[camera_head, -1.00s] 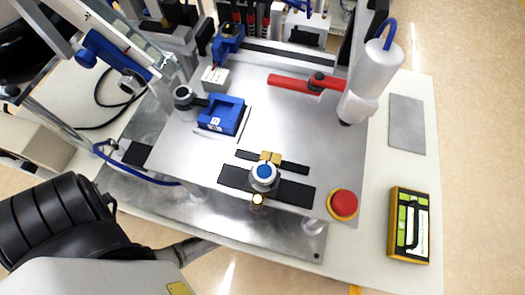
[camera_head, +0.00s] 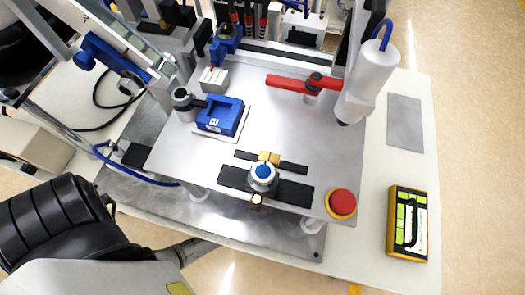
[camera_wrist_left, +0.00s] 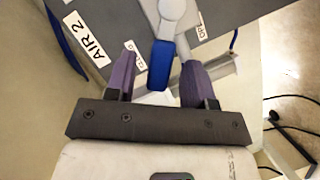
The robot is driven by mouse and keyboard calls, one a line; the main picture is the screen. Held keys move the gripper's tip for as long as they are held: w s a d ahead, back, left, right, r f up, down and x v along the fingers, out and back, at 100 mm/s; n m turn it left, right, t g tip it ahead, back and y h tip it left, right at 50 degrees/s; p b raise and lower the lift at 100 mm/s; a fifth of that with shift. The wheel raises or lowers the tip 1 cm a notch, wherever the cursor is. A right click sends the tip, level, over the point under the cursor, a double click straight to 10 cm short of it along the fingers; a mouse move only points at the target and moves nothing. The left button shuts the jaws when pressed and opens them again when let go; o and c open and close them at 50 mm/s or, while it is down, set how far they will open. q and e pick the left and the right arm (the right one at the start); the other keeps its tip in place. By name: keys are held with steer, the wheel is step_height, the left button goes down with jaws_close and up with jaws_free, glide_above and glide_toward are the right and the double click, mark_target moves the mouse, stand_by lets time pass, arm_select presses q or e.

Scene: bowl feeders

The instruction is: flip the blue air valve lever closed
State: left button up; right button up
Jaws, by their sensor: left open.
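In the left wrist view, a blue lever (camera_wrist_left: 160,66) hangs from a grey round pivot (camera_wrist_left: 173,12) on a grey panel. My left gripper (camera_wrist_left: 159,60) is open, with one purple finger on each side of the lever. The right finger looks closer to it, but I cannot tell whether it touches. A white label reading "AIR 2" (camera_wrist_left: 86,38) is left of the lever. A label starting "OPE" (camera_wrist_left: 203,24) is right of the pivot. Another label near the left fingertip is partly hidden. The left fingers and this lever are not clearly visible in the head view. My right gripper is not in view.
In the head view, a metal plate (camera_head: 275,120) carries a blue block (camera_head: 221,116), a red lever (camera_head: 290,83) and a red button (camera_head: 342,203). A yellow-edged box (camera_head: 408,222) lies at right. Black cables (camera_wrist_left: 290,140) are right of the gripper.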

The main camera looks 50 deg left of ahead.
arm_select(q)
steer(key=p+v, duration=0.3)
steer(key=v, duration=1)
steer(key=shift+s+d, duration=0.15)
steer(key=shift+s, duration=0.25)
steer(key=shift+r, duration=0.1)
